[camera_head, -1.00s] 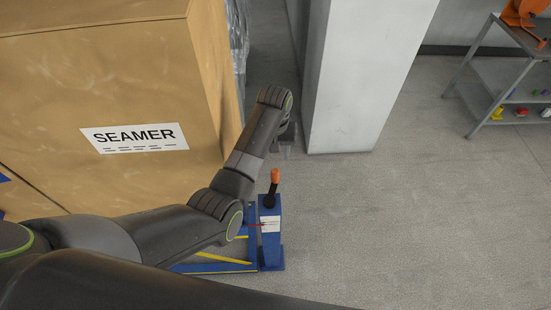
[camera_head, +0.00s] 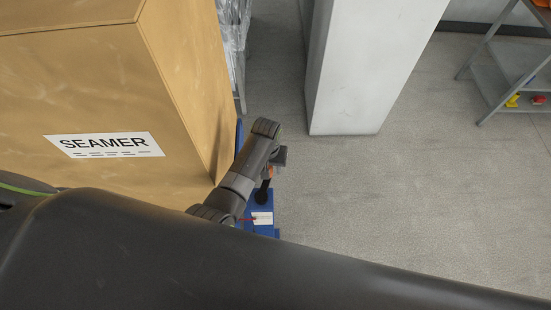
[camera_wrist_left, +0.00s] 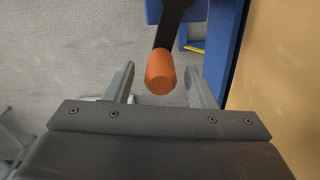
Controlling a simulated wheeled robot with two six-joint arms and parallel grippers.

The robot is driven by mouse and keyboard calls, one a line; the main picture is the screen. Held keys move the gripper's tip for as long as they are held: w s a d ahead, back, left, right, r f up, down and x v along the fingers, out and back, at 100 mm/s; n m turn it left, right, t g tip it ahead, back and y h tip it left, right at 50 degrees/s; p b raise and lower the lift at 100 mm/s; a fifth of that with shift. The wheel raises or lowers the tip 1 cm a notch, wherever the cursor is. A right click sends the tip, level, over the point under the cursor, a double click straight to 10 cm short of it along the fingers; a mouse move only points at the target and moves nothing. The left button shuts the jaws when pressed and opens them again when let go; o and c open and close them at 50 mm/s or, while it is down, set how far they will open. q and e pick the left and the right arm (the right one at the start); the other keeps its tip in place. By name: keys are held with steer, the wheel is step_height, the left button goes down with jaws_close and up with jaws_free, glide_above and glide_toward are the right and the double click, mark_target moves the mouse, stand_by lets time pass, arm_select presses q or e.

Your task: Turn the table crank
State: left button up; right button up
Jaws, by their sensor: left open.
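In the left wrist view my left gripper (camera_wrist_left: 159,80) is open, with one finger on each side of the orange grip. Gaps show on both sides, so the fingers do not close on it. My right gripper is not in view.
A pale pillar (camera_head: 365,70) is behind the crank. A grey metal shelf (camera_head: 510,65) stands at the far right. Open floor (camera_head: 400,200) lies to the right.

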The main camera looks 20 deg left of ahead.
arm_select(q)
steer(key=shift+w+f, duration=0.1)
steer(key=shift+f, duration=0.75)
steer(key=shift+f+b, duration=0.25)
steer(key=shift+b, duration=0.15)
steer(key=shift+s, duration=0.3)
steer(key=shift+w, duration=0.1)
steer(key=c, duration=0.8)
jaws_close()
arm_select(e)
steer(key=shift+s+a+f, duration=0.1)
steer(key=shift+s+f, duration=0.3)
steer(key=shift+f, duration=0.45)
